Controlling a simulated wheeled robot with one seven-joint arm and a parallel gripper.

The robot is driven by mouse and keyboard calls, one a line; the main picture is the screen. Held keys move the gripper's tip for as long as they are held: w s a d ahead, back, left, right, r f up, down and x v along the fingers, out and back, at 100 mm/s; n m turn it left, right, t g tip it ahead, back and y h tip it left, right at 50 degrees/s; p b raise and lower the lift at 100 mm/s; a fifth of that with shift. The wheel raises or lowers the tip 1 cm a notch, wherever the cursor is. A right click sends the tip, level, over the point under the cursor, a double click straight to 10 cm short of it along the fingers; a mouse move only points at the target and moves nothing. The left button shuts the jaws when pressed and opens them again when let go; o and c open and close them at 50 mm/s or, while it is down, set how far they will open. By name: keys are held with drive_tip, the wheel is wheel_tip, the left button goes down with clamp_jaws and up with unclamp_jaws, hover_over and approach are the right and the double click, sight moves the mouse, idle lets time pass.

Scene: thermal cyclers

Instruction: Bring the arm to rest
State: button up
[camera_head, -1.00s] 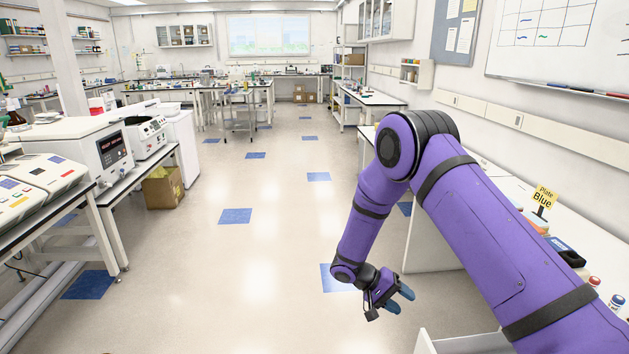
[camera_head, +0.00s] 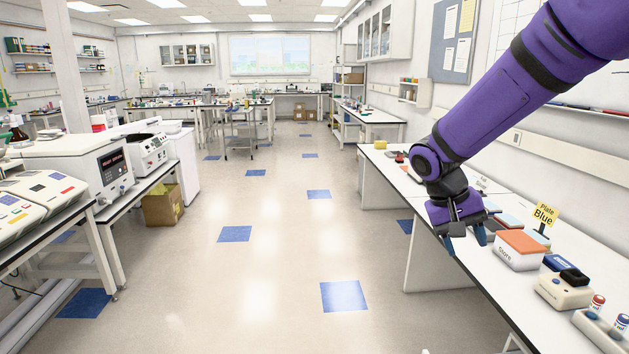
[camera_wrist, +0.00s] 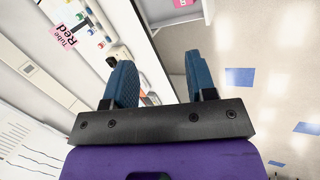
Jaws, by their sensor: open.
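My purple arm reaches in from the upper right in the head view. My gripper (camera_head: 464,243) points down near the front edge of the right-hand bench (camera_head: 422,222). Its two blue fingers are apart with nothing between them. In the wrist view the gripper (camera_wrist: 160,75) also shows open and empty, with floor and the bench side beyond the fingers.
On the right bench stand an orange-topped white box (camera_head: 518,250), a yellow "Plate Blue" sign (camera_head: 545,214) and small devices (camera_head: 565,290). Thermal cyclers (camera_head: 40,195) and a centrifuge (camera_head: 148,152) line the left bench. The aisle floor (camera_head: 270,270) between is clear.

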drive_tip(key=s+r+t+y, duration=0.1)
drive_tip(key=s+r+t, duration=0.1)
drive_tip(key=s+r, duration=0.2)
drive_tip(key=s+d+r+n+t+y, duration=0.1)
drive_tip(key=s+r, duration=0.3)
drive_tip(key=s, duration=0.7)
drive_tip(key=s+r+t+y, duration=0.2)
drive_tip(key=s+r+t, duration=0.1)
drive_tip(key=s, duration=0.4)
drive_tip(key=shift+s+d+r+n+t+y, duration=0.25)
drive_tip(key=shift+d+r+n+t+y, duration=0.15)
drive_tip(key=shift+r, duration=0.1)
